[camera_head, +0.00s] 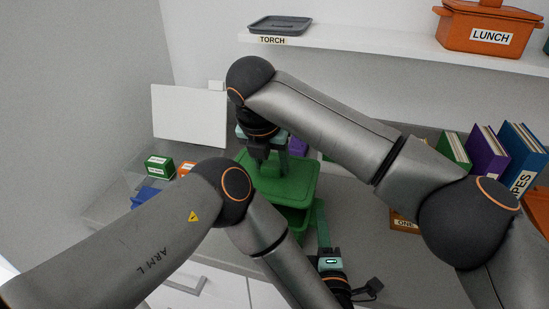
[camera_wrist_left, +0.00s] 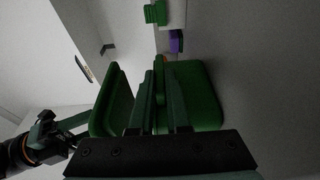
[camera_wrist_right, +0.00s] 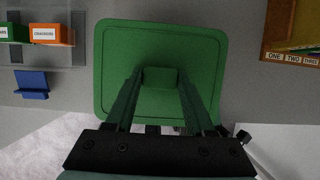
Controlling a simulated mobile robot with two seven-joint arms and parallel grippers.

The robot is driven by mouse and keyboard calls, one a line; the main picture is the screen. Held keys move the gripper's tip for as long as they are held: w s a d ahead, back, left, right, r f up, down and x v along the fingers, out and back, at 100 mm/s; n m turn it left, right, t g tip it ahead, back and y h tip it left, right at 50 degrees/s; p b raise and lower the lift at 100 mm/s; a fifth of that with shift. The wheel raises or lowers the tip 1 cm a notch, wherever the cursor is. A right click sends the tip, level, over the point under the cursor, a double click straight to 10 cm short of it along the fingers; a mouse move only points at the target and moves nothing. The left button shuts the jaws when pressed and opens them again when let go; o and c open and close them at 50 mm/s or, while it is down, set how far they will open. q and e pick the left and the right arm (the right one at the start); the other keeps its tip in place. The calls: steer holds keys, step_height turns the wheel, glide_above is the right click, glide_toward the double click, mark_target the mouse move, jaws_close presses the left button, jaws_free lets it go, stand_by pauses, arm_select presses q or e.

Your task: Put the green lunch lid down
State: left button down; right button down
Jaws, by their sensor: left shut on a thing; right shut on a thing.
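The green lunch lid (camera_head: 292,184) is a rounded rectangle with a raised grip in its middle (camera_wrist_right: 160,77). My right gripper (camera_head: 260,158) is shut on that grip from above. The green lunch box (camera_head: 293,217) is below the lid, mostly hidden by it in the head view. In the left wrist view the lid (camera_wrist_left: 113,103) and the box (camera_wrist_left: 198,95) show side by side with a gap between them. My left gripper (camera_head: 322,212) is shut on the box at its side; the exact contact is partly hidden by the fingers.
A green box (camera_head: 159,166) and an orange crackers box (camera_wrist_right: 50,34) stand in a clear tray at left, near a blue holder (camera_wrist_right: 32,84). Books (camera_head: 487,152) stand at right. A shelf (camera_head: 380,52) above carries a grey tray (camera_head: 280,25) and an orange lunch pot (camera_head: 488,27).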

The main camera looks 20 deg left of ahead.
arm_select(q)
steer(key=shift+f, duration=0.25)
arm_select(e)
steer(key=s+d+f+m+g+h, duration=0.15)
steer(key=d+m, duration=0.55)
steer(key=d, duration=0.7)
steer(key=s+d+f+m+g+h, duration=0.1)
steer(key=s+d+f+m+h, duration=0.15)
steer(key=d+m, duration=0.75)
steer(key=shift+s+d+f+n, duration=0.1)
steer(key=shift+d+f+n, duration=0.55)
steer(key=shift+f, duration=1)
steer(key=shift+d+f+n, duration=0.5)
steer(key=shift+d+f, duration=0.3)
steer(key=shift+f, duration=0.85)
steer(key=shift+s+d+f+n, duration=0.1)
steer(key=shift+d+f+n, duration=0.55)
steer(key=shift+f, duration=1)
steer(key=shift+g, duration=0.25)
steer(key=shift+c, duration=1.3)
jaws_free()
steer(key=shift+f, duration=0.15)
